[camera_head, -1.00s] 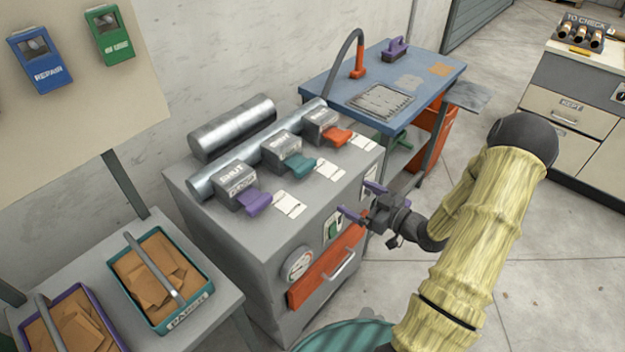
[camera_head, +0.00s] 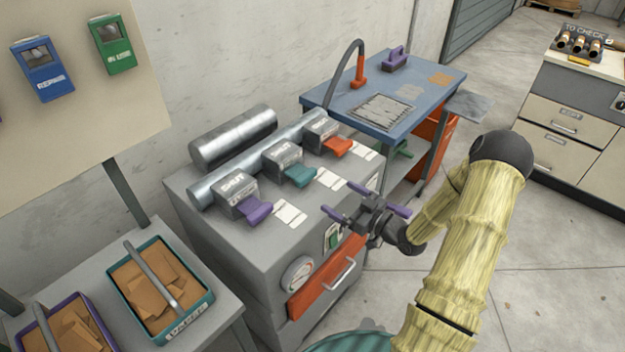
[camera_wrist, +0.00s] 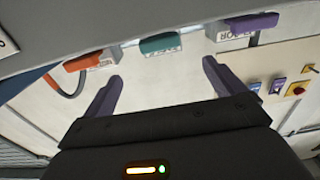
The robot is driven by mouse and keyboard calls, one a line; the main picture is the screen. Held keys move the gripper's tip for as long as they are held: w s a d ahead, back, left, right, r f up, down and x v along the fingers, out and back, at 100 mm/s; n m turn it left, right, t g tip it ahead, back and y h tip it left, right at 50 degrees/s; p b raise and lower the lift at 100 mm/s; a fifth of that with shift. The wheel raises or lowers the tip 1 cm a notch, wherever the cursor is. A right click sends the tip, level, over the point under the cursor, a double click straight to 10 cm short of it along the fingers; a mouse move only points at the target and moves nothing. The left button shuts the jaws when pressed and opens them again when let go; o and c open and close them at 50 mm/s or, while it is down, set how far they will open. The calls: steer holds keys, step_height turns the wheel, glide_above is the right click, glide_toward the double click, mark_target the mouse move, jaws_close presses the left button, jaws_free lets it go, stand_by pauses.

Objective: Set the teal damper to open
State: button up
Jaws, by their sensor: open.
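The teal damper (camera_head: 300,175) is the middle of three lever handles on the grey cabinet top, sticking out from its grey block toward the front. In the wrist view the teal handle (camera_wrist: 161,42) shows at the top, beyond and between my fingertips. My gripper (camera_head: 346,200), with purple fingers, is open and empty at the cabinet's front edge, to the right of the teal handle and apart from it. The wrist view shows both fingers spread (camera_wrist: 160,75).
A purple handle (camera_head: 255,211) is left of the teal one and an orange handle (camera_head: 337,147) right of it. White cards (camera_head: 331,180) lie before the handles. Metal pipes (camera_head: 232,137) run behind. A gauge (camera_head: 297,273) and orange drawer (camera_head: 325,283) are on the cabinet front.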

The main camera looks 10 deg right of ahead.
mark_target(310, 178)
steer(key=p+x, duration=0.1)
steer(key=x, duration=1)
steer(key=shift+w, duration=0.1)
steer(key=shift+c, duration=0.2)
steer(key=c, duration=1.3)
steer(key=v, duration=0.6)
steer(key=shift+f+b, duration=0.1)
steer(key=shift+b, duration=0.3)
steer(key=shift+c, duration=0.3)
steer(key=o, duration=1)
steer(key=shift+w, duration=0.1)
steer(key=shift+c, duration=0.2)
steer(key=o, duration=0.4)
steer(key=shift+d, duration=0.15)
steer(key=shift+o, duration=0.2)
